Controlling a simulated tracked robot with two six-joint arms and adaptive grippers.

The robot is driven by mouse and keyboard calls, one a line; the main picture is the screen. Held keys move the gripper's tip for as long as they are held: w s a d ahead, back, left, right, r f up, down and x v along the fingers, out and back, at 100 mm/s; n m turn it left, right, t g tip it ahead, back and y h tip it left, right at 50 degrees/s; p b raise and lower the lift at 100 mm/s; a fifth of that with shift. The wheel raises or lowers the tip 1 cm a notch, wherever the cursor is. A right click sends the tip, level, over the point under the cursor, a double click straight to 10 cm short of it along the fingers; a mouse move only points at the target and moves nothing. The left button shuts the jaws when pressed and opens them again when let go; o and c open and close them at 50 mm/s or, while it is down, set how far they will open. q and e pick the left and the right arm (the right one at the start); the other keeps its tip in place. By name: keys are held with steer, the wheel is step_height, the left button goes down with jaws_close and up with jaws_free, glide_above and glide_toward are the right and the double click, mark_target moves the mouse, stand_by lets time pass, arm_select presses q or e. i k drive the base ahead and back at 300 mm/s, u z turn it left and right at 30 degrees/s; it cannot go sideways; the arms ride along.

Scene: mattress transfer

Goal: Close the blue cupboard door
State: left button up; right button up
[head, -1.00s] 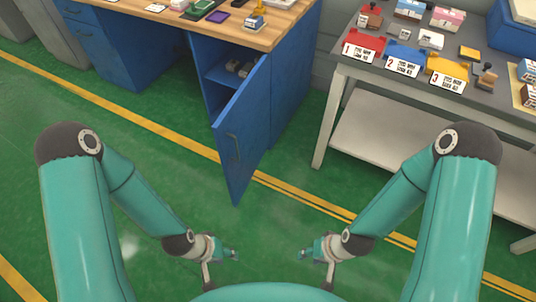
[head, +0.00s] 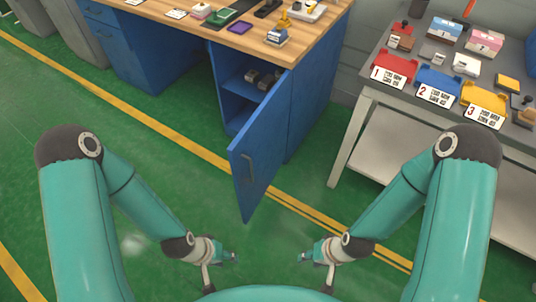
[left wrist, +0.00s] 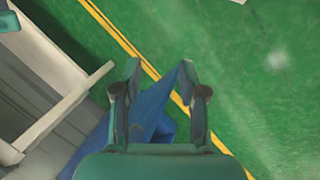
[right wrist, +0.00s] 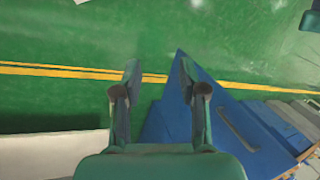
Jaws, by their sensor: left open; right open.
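The blue cupboard door (head: 262,145) stands open, swung out from the desk's cupboard toward me, with a handle (head: 247,170) on its face. Inside the cupboard, a blue shelf (head: 240,87) holds some small dark items. The door also shows in the right wrist view (right wrist: 225,115), beyond the fingers. My left gripper (head: 232,257) is open and empty, in front of the door and apart from it. My right gripper (head: 305,256) is open and empty, to the right of the door's lower edge. In the left wrist view a blue surface (left wrist: 150,115) shows between and behind the fingers.
The wooden desk top (head: 225,40) carries several small items. A grey table (head: 400,95) with red, blue and yellow bins stands at the right. Green floor with yellow lines (head: 130,125) lies clear left of the door and in front of me.

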mark_target(256, 154)
steer(key=u, duration=0.25)
steer(key=i, duration=0.65)
steer(key=z, duration=1.3)
steer(key=k, duration=0.65)
steer(key=u, duration=0.05)
steer(key=i, duration=0.5)
steer(key=u, duration=0.1)
